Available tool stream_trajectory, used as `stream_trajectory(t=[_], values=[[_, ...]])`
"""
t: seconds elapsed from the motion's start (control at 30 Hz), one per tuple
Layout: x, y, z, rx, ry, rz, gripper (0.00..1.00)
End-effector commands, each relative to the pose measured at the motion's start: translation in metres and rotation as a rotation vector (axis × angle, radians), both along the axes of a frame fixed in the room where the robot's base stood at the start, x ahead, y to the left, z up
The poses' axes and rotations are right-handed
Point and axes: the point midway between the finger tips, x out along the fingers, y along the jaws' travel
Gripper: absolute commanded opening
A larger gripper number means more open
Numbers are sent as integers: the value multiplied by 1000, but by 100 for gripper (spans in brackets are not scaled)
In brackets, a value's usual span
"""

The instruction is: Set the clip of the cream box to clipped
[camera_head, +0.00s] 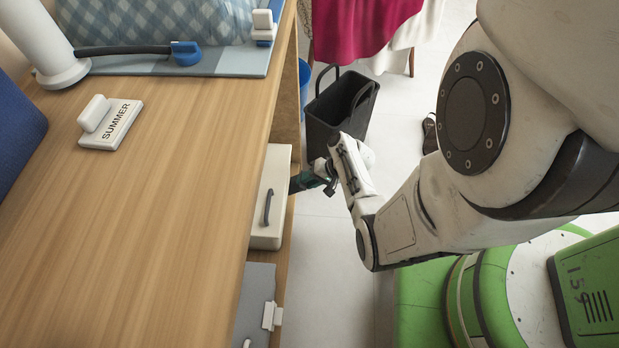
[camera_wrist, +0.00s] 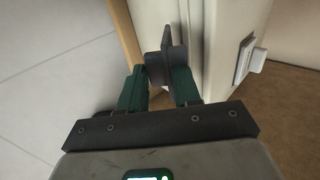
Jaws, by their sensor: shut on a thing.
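The cream box (camera_head: 272,190) sits on a lower shelf beside the wooden top, with a dark curved handle (camera_head: 267,207) on its upper face. In the head view my gripper (camera_head: 312,179) is at the right side of the box, partly hidden by my own wrist. In the wrist view my gripper (camera_wrist: 160,72) has its green fingers on either side of a dark block with an upright plate, the clip (camera_wrist: 168,42), against the cream box (camera_wrist: 217,40). The gripper is shut on this clip. I cannot tell whether the clip is fastened.
A grey box (camera_head: 254,290) with a white clip (camera_head: 271,316) lies nearer on the shelf. A black bin (camera_head: 340,108) stands on the floor beyond my gripper. A SUMMER label block (camera_head: 110,124) lies on the wooden top (camera_head: 150,215). Open floor (camera_head: 325,270) lies right of the shelf.

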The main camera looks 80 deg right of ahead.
Motion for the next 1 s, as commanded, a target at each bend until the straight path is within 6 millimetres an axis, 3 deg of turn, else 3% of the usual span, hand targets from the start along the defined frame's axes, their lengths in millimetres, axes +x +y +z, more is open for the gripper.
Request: stream_trajectory(t=[1.0], values=[[25,3,23,-31,413,8,2]])
